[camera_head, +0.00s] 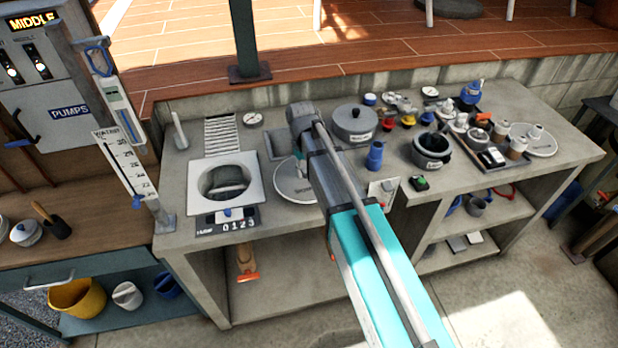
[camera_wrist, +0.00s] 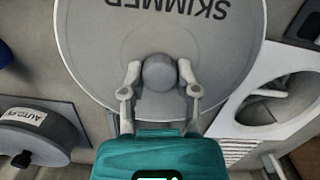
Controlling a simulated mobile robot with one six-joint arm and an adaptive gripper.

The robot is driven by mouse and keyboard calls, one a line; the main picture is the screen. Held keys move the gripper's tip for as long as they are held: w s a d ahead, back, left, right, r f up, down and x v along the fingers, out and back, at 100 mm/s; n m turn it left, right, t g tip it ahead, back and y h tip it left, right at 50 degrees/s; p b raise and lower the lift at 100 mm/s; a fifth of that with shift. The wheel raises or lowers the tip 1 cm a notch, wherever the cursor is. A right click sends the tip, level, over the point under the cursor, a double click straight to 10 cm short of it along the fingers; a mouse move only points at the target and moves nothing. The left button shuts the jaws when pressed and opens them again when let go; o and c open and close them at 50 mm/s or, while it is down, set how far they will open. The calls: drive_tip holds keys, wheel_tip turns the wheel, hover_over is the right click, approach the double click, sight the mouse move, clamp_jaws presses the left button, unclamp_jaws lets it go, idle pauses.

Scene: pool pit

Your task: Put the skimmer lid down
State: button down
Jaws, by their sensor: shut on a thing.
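The skimmer lid (camera_wrist: 205,45) is a large grey round disc with the word SKIMMER on it and a round knob in its middle. In the wrist view, my gripper (camera_wrist: 160,78) has its two fingers closed on either side of this knob. In the head view, the lid (camera_head: 288,188) shows as a pale disc just right of the skimmer opening, partly hidden by my arm. It looks level, at or just above the concrete counter; I cannot tell whether it touches. My gripper's fingertips are hidden by my arm in the head view.
The white square skimmer frame (camera_head: 252,196) stands open on the counter (camera_head: 180,228). A grey lidded pot (camera_head: 355,121) stands behind right of the lid. A blue bottle (camera_head: 375,156) and a white card (camera_head: 385,190) are right of my arm. Several small items crowd the counter's right side.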

sight(306, 177)
drive_tip(key=shift+w+f+b, duration=0.15)
drive_tip(key=shift+f+b, duration=1.35)
drive_tip(key=shift+f, duration=0.25)
drive_tip(key=shift+c, duration=1.8)
unclamp_jaws()
drive_tip(key=shift+f, duration=0.1)
wheel_tip(306, 177, up, 12)
drive_tip(key=w+p, duration=0.1)
drive_tip(key=p, duration=1.1)
drive_tip(key=shift+w+a, duration=0.15)
drive_tip(key=shift+a, duration=0.15)
drive_tip(key=shift+d, duration=0.1)
drive_tip(key=s+d+m, duration=0.2)
drive_tip(key=s+d, duration=0.5)
drive_tip(key=d, duration=0.3)
drive_tip(key=s+d+m+t, duration=0.1)
drive_tip(key=s+d+m, duration=0.2)
drive_tip(key=s+d, duration=0.5)
drive_tip(key=d, duration=0.3)
drive_tip(key=shift+y, duration=0.3)
drive_tip(key=shift+s, duration=0.1)
